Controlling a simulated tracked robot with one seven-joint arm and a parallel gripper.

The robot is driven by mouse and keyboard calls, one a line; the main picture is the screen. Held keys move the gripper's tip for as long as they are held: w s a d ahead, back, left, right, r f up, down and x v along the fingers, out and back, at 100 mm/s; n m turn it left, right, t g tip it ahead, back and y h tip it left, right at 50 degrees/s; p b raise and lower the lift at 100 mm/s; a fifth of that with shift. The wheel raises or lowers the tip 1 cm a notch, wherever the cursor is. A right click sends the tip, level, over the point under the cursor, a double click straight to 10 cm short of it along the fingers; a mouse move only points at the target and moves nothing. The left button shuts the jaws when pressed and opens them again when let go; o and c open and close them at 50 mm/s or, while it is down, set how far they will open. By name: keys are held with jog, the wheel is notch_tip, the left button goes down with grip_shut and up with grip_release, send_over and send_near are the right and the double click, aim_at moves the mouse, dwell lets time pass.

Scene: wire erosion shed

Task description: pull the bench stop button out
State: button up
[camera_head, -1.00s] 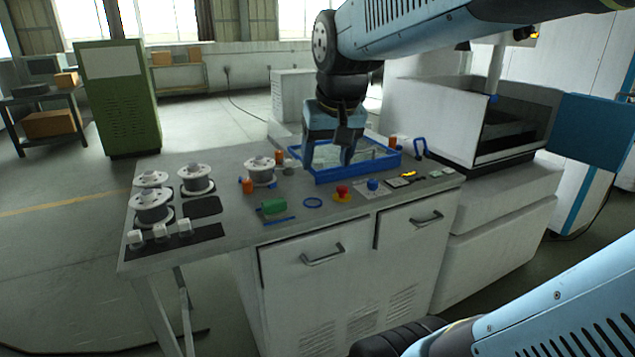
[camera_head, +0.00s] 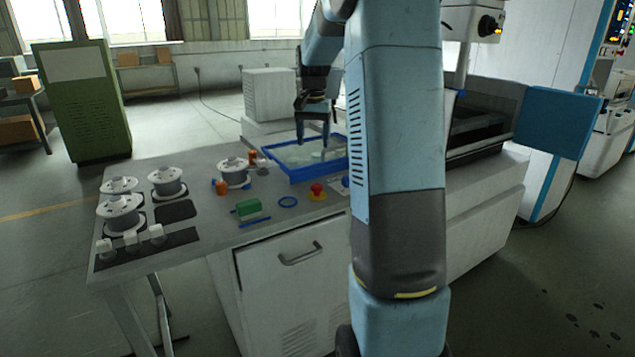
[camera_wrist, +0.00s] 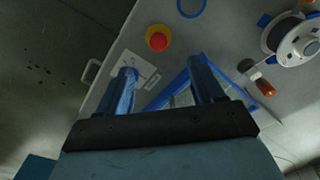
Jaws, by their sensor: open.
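The bench stop button is a red mushroom head on a yellow base (camera_head: 317,191), on the bench top near its front edge, right of a blue ring. It also shows in the wrist view as a red button (camera_wrist: 157,40), beyond my fingertips and up from the left finger. My gripper (camera_head: 313,140) is open and empty, over the blue-rimmed tray in the head view and apart from the button. In the wrist view my two blue fingers (camera_wrist: 160,75) are spread wide. In the head view my arm hides the bench right of the button.
The blue-rimmed tray (camera_head: 297,180) lies behind the button. An orange-handled tool (camera_wrist: 264,87) shows in the wrist view. The bench between ring and button is clear.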

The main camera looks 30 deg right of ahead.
aim_at(317, 185)
jog(key=shift+m, duration=0.3)
jog(key=f, duration=0.5)
jog(key=w+d+f, duration=0.1)
jog(key=f, duration=0.4)
jog(key=d+f, duration=0.1)
jog(key=f, duration=0.4)
jog(key=shift+w+f, duration=0.35)
jog(key=shift+c, duration=0.5)
grip_shut()
